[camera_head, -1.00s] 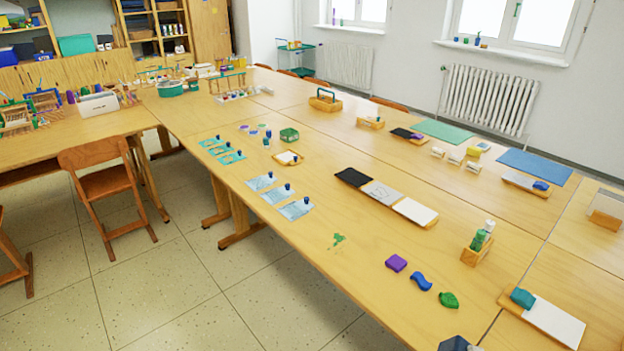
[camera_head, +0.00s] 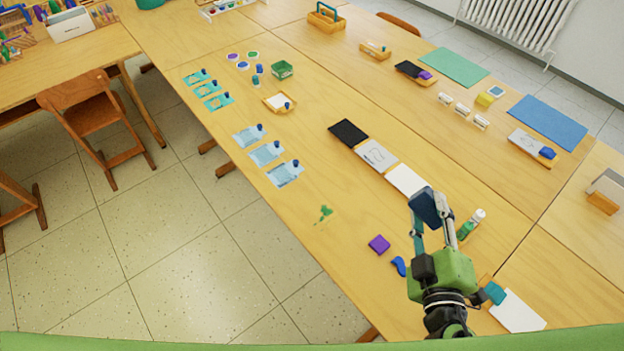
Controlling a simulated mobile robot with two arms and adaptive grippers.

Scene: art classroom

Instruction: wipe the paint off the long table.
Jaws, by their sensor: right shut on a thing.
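A green paint splotch (camera_head: 325,213) lies on the long table (camera_head: 290,225), near its left edge. My right gripper (camera_head: 432,210) is over the table at the lower right, to the right of the splotch and well apart from it. It is shut on a dark blue block (camera_head: 424,207), held between the fingertips. I cannot tell exactly what the block is, nor how far above the table it is. My left gripper is not in view.
A purple block (camera_head: 379,244) and a blue wavy piece (camera_head: 399,266) lie between the splotch and my right gripper. Black, grey and white panels (camera_head: 405,181) lie beyond. Blue sheets (camera_head: 284,173) with small bottles lie farther along the left edge. The wood around the splotch is clear.

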